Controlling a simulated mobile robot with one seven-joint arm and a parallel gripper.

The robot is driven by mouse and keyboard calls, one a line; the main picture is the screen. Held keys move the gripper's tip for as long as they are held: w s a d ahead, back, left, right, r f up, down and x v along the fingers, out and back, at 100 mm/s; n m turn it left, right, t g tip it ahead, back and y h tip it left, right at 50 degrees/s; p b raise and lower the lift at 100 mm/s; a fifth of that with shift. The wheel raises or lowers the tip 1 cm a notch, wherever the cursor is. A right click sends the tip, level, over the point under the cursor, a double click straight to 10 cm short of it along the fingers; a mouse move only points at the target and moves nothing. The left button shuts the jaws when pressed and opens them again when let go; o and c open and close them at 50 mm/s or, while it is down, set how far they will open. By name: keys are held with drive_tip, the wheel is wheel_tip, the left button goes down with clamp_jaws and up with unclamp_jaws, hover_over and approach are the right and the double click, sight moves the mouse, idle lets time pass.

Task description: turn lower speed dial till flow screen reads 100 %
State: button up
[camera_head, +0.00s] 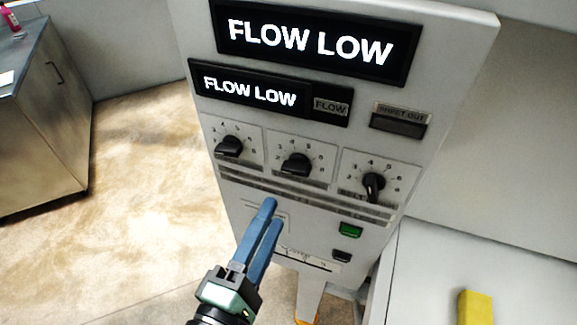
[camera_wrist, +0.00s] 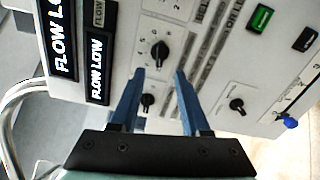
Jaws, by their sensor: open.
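The flow screen (camera_head: 250,90), beside a "FLOW" label, reads "FLOW LOW"; it also shows sideways in the wrist view (camera_wrist: 97,67). A lower dial (camera_wrist: 237,103) sits alone on its plate below the row of three dials. It is a black knob, seen in the wrist view right of my fingers; in the head view my gripper hides it. My gripper (camera_head: 273,212) has blue fingers, open and empty, in front of the lower panel. In the wrist view, the left row dial (camera_wrist: 147,100) shows between the fingers (camera_wrist: 159,73).
A larger screen (camera_head: 318,42) above also reads "FLOW LOW". The middle dial (camera_head: 296,165) and right dial (camera_head: 374,186) are in the upper row. A green button (camera_head: 350,230) and black button (camera_head: 341,256) are lower right. A blue knob (camera_wrist: 290,122) protrudes low down. Floor at left is clear.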

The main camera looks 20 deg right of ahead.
sight(293, 173)
drive_tip(key=p+x, duration=0.2)
drive_tip(key=x, duration=0.6)
drive_tip(key=shift+w+d+p, duration=0.2)
drive_tip(key=shift+d+p, duration=0.1)
drive_tip(key=shift+p, duration=0.1)
clamp_jaws()
